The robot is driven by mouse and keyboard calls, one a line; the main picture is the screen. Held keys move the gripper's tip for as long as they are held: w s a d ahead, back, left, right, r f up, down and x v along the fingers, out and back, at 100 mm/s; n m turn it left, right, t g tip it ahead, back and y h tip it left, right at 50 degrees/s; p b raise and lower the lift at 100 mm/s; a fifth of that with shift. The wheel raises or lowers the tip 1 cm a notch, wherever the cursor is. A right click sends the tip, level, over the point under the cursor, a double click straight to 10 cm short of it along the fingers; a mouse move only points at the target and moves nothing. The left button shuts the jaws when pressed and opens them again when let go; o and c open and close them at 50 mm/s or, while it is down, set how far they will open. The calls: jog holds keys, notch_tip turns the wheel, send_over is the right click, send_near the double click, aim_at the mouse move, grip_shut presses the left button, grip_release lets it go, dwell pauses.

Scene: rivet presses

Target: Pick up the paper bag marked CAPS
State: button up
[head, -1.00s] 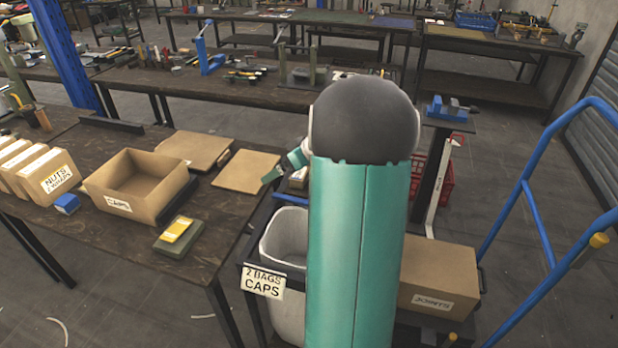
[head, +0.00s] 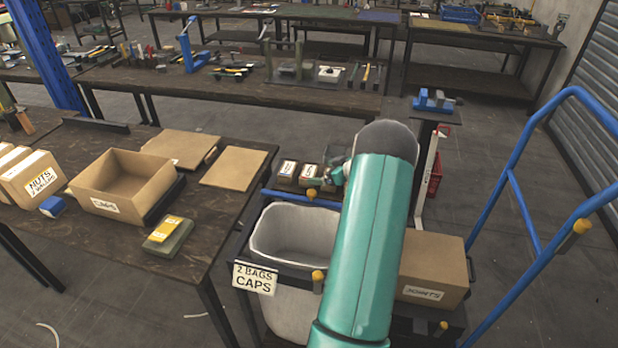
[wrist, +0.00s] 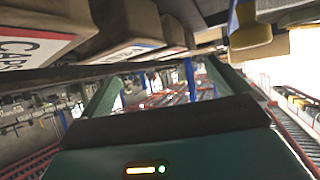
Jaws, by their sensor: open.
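Small brown paper bags (head: 287,170) with white labels stand at the far side of the grey bin, beside the workbench; their print is too small to read in the head view. In the wrist view, a bag (wrist: 85,12) at the upper left has a label reading CAPS with a red stripe. Another brown bag (wrist: 128,22) stands beside it, with more behind. My gripper (wrist: 160,75) is open and empty; the bags lie above its fingers in the wrist picture, apart from them. In the head view it is mostly hidden behind my teal arm.
A grey bin (head: 292,232) stands on a cart with a sign (head: 254,279) reading 2 BAGS CAPS. A cardboard JOINTS box (head: 435,265) is right of my arm. Blue rails (head: 535,215) rise at right. An open cardboard box (head: 100,200) labelled CAPS sits on the workbench (head: 215,215).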

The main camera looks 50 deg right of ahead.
aim_at(308, 172)
jog(key=x, duration=0.6)
jog(key=shift+w+d+f, duration=0.1)
jog(key=shift+w+f, duration=0.1)
jog(key=c, duration=0.7)
jog(key=shift+r, duration=0.15)
